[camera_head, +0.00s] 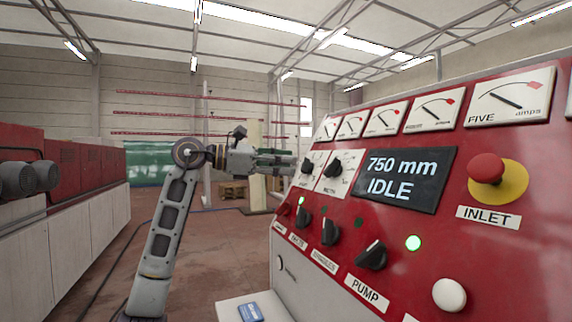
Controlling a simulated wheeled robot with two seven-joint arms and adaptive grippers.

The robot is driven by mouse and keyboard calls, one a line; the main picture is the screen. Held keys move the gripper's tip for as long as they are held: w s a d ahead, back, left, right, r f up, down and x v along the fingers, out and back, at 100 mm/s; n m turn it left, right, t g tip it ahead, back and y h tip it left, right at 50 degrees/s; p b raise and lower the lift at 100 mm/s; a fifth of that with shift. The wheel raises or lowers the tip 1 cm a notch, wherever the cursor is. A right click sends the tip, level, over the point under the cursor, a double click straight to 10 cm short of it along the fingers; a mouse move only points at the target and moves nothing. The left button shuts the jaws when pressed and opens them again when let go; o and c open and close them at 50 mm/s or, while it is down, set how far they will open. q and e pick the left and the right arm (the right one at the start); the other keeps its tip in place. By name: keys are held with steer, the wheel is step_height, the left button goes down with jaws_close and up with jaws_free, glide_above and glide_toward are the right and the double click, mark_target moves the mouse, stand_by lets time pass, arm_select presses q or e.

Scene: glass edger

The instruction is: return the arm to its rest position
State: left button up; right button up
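My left arm rises from the bottom left and bends at its elbow. Its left gripper (292,160) points right at the red control panel (345,215), in front of the upper-left knobs. It overlaps the panel's left edge in the picture. I cannot tell whether it touches a knob or whether its fingers are apart. A black knob with a white plate (333,168) is just right of the fingertips. My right gripper is not in view.
The panel has a display (405,178) reading "750 mm IDLE", a red mushroom button (486,168) by INLET, a PUMP knob (372,255), a lit green lamp (413,243) and a white button (449,295). A red-topped machine (75,170) stands left.

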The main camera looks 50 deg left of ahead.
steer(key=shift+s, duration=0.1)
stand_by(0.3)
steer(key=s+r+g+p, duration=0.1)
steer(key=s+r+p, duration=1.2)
steer(key=p, duration=0.8)
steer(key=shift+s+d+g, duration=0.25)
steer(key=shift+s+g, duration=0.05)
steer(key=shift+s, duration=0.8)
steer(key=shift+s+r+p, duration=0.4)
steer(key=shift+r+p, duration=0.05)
steer(key=shift+p, duration=0.1)
